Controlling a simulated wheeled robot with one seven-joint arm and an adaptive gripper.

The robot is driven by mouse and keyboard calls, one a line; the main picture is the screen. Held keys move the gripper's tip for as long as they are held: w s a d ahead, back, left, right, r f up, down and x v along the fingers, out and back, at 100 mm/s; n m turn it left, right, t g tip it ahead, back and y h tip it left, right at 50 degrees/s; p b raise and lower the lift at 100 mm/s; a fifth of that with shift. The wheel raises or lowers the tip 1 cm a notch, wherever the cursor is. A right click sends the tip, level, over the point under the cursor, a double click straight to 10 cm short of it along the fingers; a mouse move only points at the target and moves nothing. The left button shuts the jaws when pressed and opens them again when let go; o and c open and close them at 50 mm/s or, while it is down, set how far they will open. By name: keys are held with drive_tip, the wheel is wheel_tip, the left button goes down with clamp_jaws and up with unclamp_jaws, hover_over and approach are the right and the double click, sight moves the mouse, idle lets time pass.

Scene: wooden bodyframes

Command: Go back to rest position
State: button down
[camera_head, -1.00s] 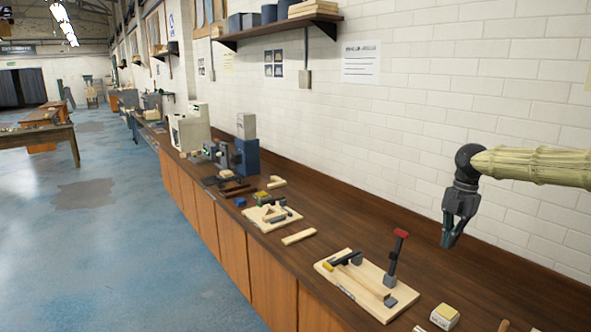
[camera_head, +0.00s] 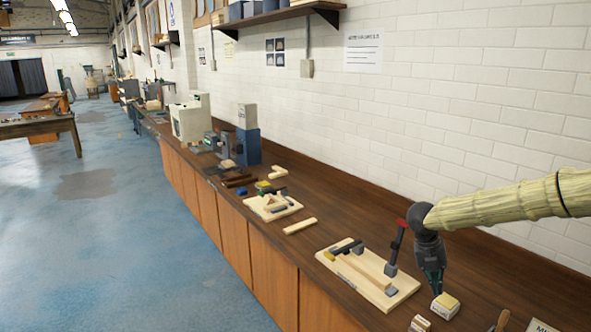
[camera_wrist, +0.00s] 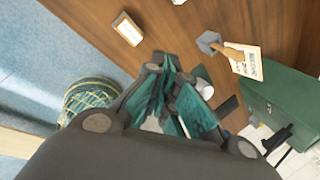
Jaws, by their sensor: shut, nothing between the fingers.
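My gripper (camera_head: 437,290) hangs fingers-down over the bench at the lower right of the head view. It is shut and empty. In the picture its fingertips lie just above a small cream box (camera_head: 445,305); I cannot tell the exact gap. In the wrist view the dark teal fingers (camera_wrist: 175,100) are close together.
The long wooden bench (camera_head: 330,235) runs along the white brick wall. A wooden board with a red-handled clamp (camera_head: 368,280) lies left of my gripper. A second board (camera_head: 272,206) is farther off. A green box (camera_wrist: 285,105) and a wooden-handled tool (camera_wrist: 225,46) show in the wrist view.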

drive_tip(key=s+a+f+n+t, duration=0.25)
drive_tip(key=s+f+n, duration=0.25)
drive_tip(key=f+n, duration=0.25)
drive_tip(key=s+a+f+n+t+h, duration=0.1)
drive_tip(key=s+a+f+n, duration=0.35)
drive_tip(key=f+n, duration=0.3)
drive_tip(key=s+a+f+n+t, duration=0.2)
drive_tip(key=s+a+f+n, duration=0.1)
drive_tip(key=s+f+n, duration=0.4)
drive_tip(key=s+a+f+n+g+y, duration=0.25)
drive_tip(key=s+n, duration=0.35)
drive_tip(key=s, duration=0.5)
drive_tip(key=s+a+f+n+g+y, duration=0.1)
drive_tip(key=s+a+f+n, duration=0.2)
drive_tip(key=s+n, duration=0.55)
drive_tip(key=s+a+f+n+g+y, duration=0.2)
drive_tip(key=s+f+n, duration=0.1)
drive_tip(key=s, duration=1)
wheel_tip(320, 180, down, 15)
drive_tip(key=b, duration=1.5)
drive_tip(key=shift+w+a+r+t+h, duration=0.15)
drive_tip(key=shift+w+a+t+h, duration=0.05)
drive_tip(key=shift+w+t+h, duration=0.15)
drive_tip(key=shift+s, duration=0.1)
